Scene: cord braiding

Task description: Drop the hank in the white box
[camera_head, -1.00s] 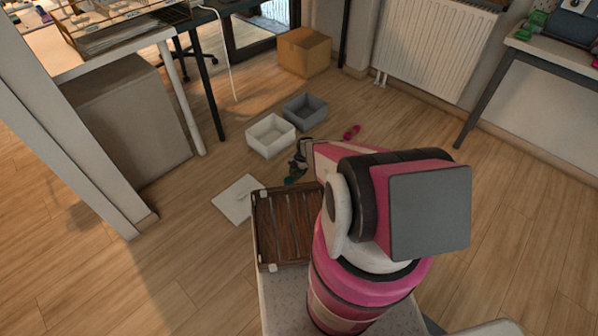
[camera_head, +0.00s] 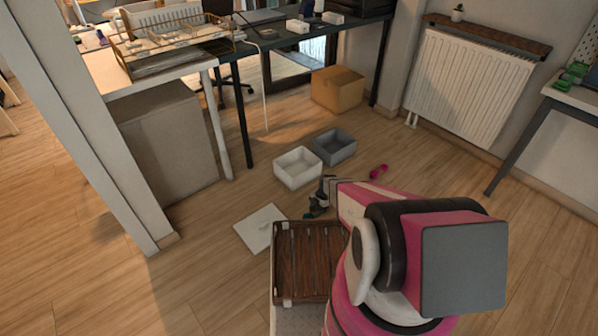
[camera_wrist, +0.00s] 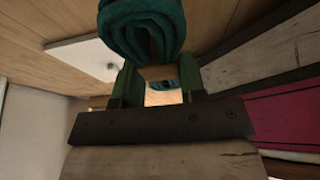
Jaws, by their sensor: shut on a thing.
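The hank is a teal looped cord (camera_wrist: 140,25) with a tan band around it, large at the top of the wrist view. My gripper (camera_wrist: 157,82) is shut on it, its green fingers either side of the band. In the head view my gripper (camera_head: 322,197) is just in front of the white box (camera_head: 308,177), with the hank (camera_head: 315,212) small and dark green below it. The white box is open-topped on the floor, and what I see of its inside looks empty. The hank is outside the box; its exact height is hard to tell.
A grey box (camera_head: 345,154) stands right behind the white box. A flat white panel (camera_head: 260,230) lies on the floor to the left. A cardboard box (camera_head: 337,92) and a desk stand behind. A dark slatted tray (camera_head: 300,265) is in front.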

